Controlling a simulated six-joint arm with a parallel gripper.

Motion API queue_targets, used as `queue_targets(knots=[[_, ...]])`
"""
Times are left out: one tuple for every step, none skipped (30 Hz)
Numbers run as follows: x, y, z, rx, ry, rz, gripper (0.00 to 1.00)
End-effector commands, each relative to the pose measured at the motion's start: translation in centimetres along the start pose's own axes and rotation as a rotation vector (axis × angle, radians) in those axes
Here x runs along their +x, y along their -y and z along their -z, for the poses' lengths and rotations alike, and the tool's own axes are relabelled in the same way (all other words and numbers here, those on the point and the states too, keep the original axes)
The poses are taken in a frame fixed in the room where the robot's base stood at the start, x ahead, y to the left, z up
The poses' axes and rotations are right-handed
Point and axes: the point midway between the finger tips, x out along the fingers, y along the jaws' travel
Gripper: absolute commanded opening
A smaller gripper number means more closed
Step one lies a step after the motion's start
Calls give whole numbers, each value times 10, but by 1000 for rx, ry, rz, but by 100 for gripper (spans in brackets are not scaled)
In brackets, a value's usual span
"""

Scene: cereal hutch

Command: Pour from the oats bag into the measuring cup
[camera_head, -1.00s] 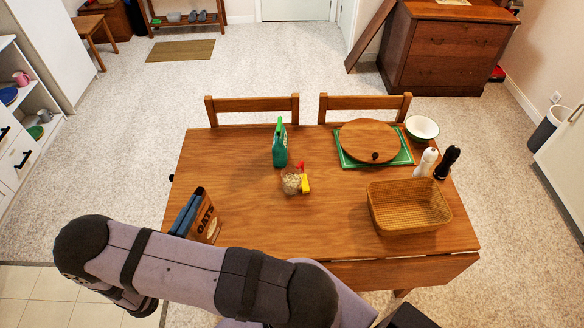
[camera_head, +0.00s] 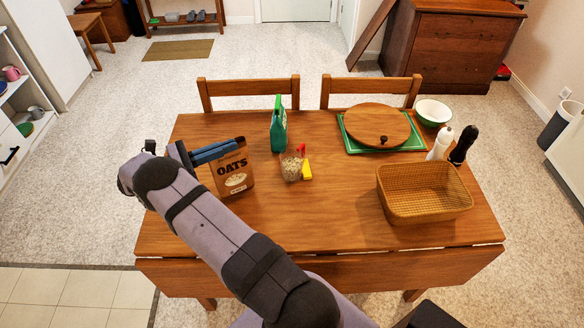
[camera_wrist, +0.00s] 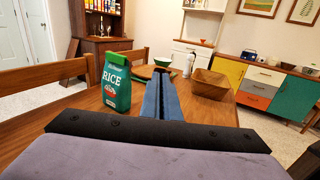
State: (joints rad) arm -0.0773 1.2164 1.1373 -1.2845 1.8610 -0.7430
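The brown oats bag (camera_head: 232,172), with dark "OATS" lettering, is upright near the left part of the table. My gripper (camera_head: 230,146) has its blue fingers closed at the bag's upper part. The fingers also show in the wrist view (camera_wrist: 162,95), close together; the bag is hidden there. I cannot tell how far the bag is above the table. The measuring cup (camera_head: 291,167) is a clear cup with pale grainy contents, right of the bag. Red and yellow parts show at its right side. The cup cannot be made out in the wrist view.
A green rice bag (camera_head: 279,130) stands just behind the cup; it also shows in the wrist view (camera_wrist: 116,82). A wicker basket (camera_head: 425,193), a wooden round board (camera_head: 376,124), a bowl (camera_head: 433,112) and two shakers occupy the right side. The front middle table is clear.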

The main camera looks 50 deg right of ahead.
Motion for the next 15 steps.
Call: queue_targets(knots=[[12,-1,9,3,-3,46,0],[17,-2,9,2,-5,66,0],[23,-2,9,0,-7,90,0],[26,-2,9,0,-8,104,0],[29,-2,8,-1,-10,116,0],[32,-2,8,-2,-11,129,0],[34,-2,7,-2,-12,136,0],[35,-2,7,-3,-13,142,0],[36,-2,7,-4,-13,147,0],[37,-1,6,-5,-13,149,0],[37,-1,6,-5,-13,150,0],[37,-1,5,-5,-13,151,0],[37,-1,5,-5,-14,150,0],[37,-1,5,-5,-15,150,0],[38,-2,4,-5,-18,150,0]])
